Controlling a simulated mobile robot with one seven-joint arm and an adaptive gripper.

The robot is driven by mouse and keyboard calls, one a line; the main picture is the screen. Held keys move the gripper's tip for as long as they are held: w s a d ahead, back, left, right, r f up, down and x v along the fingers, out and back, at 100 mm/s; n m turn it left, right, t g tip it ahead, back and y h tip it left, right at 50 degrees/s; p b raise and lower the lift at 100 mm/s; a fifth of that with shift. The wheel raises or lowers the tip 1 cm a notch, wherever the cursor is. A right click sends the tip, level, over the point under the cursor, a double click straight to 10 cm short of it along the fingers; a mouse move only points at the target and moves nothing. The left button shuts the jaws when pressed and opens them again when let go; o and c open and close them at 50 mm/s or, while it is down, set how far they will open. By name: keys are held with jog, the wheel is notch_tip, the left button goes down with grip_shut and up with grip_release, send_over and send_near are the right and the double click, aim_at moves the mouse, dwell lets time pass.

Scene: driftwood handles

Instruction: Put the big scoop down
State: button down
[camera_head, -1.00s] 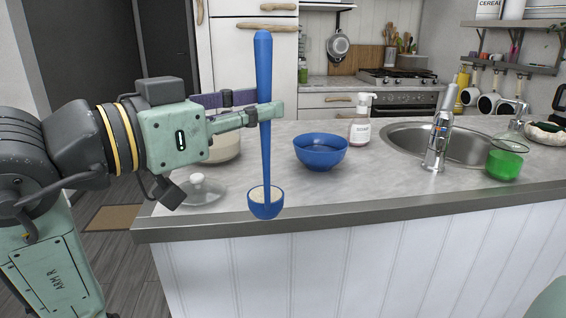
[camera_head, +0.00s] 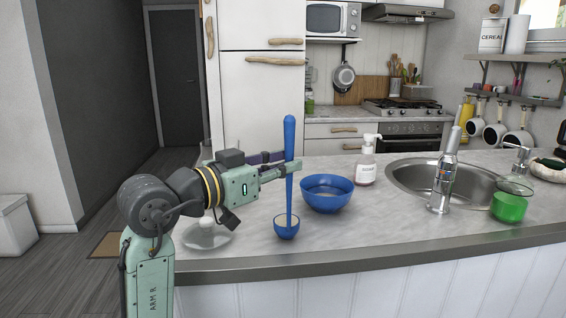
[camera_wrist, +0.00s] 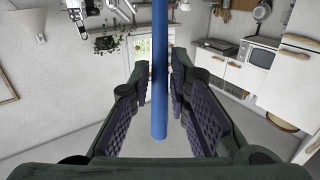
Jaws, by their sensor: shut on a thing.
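The big scoop (camera_head: 288,178) is blue, with a long thick handle and a small bowl at its lower end. It stands upright in my gripper (camera_head: 279,168), which is shut on the handle. The scoop's bowl (camera_head: 286,228) holds something pale and appears over the countertop, left of a blue bowl. I cannot tell whether it touches the counter. In the wrist view the blue handle (camera_wrist: 160,80) runs between the two padded fingers of my gripper (camera_wrist: 165,95).
The blue bowl (camera_head: 327,194) stands close right of the scoop on the grey countertop (camera_head: 375,228). A glass lid (camera_head: 207,234) lies to the left. A soap bottle (camera_head: 366,162), sink (camera_head: 412,178), faucet (camera_head: 442,180) and green cup (camera_head: 509,204) are further right. Counter in front is clear.

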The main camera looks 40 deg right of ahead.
jog(key=shift+f, duration=0.15)
jog(key=shift+f, duration=0.2)
jog(key=c, duration=1.5)
grip_release()
jog(key=a+b, duration=0.1)
jog(key=a, duration=0.3)
jog(key=a+b, duration=0.1)
jog(key=a, duration=0.3)
jog(key=a+b, duration=0.1)
jog(key=a, duration=0.3)
jog(key=shift+s+r+b, duration=0.3)
jog(key=shift+s, duration=0.05)
